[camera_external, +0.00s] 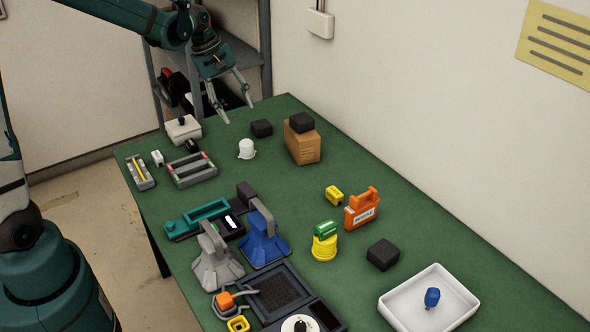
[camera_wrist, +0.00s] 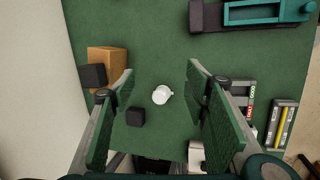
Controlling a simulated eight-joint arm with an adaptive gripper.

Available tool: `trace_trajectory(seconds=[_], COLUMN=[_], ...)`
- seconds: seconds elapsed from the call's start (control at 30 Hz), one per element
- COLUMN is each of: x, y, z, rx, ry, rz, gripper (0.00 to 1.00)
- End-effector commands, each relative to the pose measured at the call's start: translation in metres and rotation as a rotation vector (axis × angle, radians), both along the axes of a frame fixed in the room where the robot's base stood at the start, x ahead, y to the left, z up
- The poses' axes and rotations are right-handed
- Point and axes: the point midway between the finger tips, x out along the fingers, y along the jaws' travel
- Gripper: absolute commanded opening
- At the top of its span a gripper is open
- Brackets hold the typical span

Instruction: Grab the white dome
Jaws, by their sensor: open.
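The white dome (camera_external: 246,149) is a small rounded white piece standing on the green table towards its far end. In the wrist view the white dome (camera_wrist: 162,95) lies near the middle, seen between my two fingers. My gripper (camera_external: 239,113) is open and empty. It hangs above the far end of the table, higher than the dome and apart from it. In the wrist view its green-padded fingers (camera_wrist: 161,70) are spread wide on both sides of the dome. Nothing hides the dome.
A black block (camera_external: 262,128) and a cardboard box (camera_external: 303,146) with a black block on top stand right of the dome. A grey tray (camera_external: 193,170) and a white box (camera_external: 183,129) stand to its left. The table in front of the dome is clear.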

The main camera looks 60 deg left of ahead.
Motion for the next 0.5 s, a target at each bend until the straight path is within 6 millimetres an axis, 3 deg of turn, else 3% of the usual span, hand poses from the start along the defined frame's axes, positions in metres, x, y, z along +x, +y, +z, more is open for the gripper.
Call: trace_trajectory(seconds=[0.5], x=[0.044], y=[0.074], z=[-0.076], rx=[-0.152], ry=[0.113], rz=[0.285], gripper=[0.46])
